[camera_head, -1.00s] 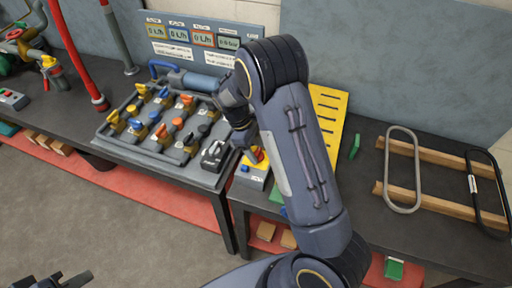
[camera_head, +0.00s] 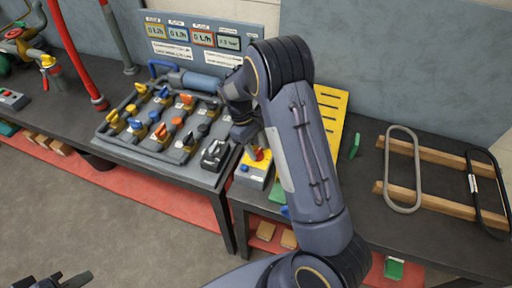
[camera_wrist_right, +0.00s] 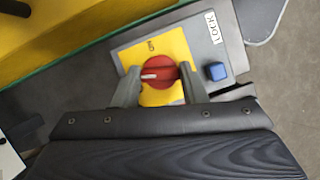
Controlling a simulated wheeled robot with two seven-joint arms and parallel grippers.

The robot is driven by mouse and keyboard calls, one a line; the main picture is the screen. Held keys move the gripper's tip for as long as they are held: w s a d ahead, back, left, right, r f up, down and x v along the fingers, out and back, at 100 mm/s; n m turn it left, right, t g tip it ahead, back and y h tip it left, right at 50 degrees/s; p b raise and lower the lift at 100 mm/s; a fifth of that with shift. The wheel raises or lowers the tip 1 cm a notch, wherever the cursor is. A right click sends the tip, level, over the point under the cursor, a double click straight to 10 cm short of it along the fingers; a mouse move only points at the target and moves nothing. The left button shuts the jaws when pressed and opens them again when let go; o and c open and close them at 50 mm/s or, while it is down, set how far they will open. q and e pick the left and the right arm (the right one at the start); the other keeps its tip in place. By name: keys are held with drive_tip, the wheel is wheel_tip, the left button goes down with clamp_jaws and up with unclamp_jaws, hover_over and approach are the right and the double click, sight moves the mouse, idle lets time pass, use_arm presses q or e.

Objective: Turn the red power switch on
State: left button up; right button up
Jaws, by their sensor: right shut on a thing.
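The red power switch (camera_wrist_right: 158,73) is a round knob on a yellow plate (camera_wrist_right: 176,48) in the right wrist view. Its white mark points left, and an "ON" label is on the plate above it. My right gripper (camera_wrist_right: 160,84) has one finger on each side of the knob and is shut on it. In the head view the red switch (camera_head: 260,155) shows on its small yellow-topped box (camera_head: 254,172), partly covered by my right gripper (camera_head: 246,142). My left gripper (camera_head: 62,281) is at the bottom left edge, partly cut off, its fingers apart and empty.
A blue button (camera_wrist_right: 216,71) and a "LOCK" label (camera_wrist_right: 213,27) sit right of the knob. A valve panel (camera_head: 165,122) with several coloured handles stands left of the box. A yellow slotted board (camera_head: 330,112) stands behind. Wooden rails (camera_head: 440,205) lie right.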

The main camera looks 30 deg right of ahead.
drive_tip(key=m+y, duration=0.1)
drive_tip(key=m, duration=0.2)
drive_tip(key=shift+d+m, duration=0.1)
drive_tip(key=shift+m, duration=0.3)
drive_tip(key=m+y, duration=0.1)
drive_tip(key=m, duration=0.2)
drive_tip(key=shift+d+m+y+b, duration=0.1)
drive_tip(key=shift+m+y+b, duration=0.2)
drive_tip(key=shift+y+b, duration=0.1)
drive_tip(key=m+y, duration=0.1)
drive_tip(key=m, duration=0.2)
drive_tip(key=shift+d+m, duration=0.1)
drive_tip(key=shift+m, duration=0.2)
drive_tip(key=shift+m+t+y+b, duration=0.3)
drive_tip(key=shift+m+t+y, duration=0.4)
drive_tip(key=shift+m, duration=1.1)
drive_tip(key=o, duration=1)
